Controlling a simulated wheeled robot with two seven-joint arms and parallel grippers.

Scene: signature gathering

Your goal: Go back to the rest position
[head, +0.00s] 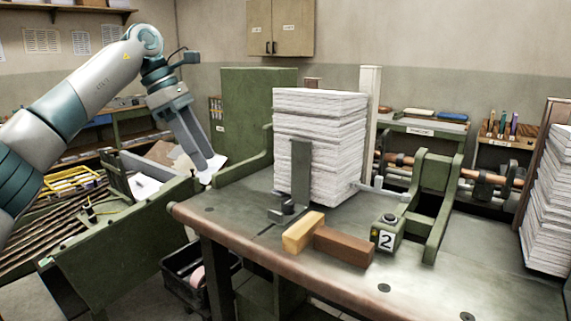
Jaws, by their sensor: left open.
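The gripper is open. White paper (211,169) shows right by its fingertips; I cannot tell whether they touch. A tall stack of white sheets (318,150) stands on the table (235,212), apart from the gripper. My right gripper is not in view.
A tan-and-brown wooden block (342,246) lies in front of the stack, beside a green box marked 2 (387,238). A second paper stack (552,205) stands at the right edge. A green upright panel (240,115) rises behind the gripper. A black crate (180,275) sits below.

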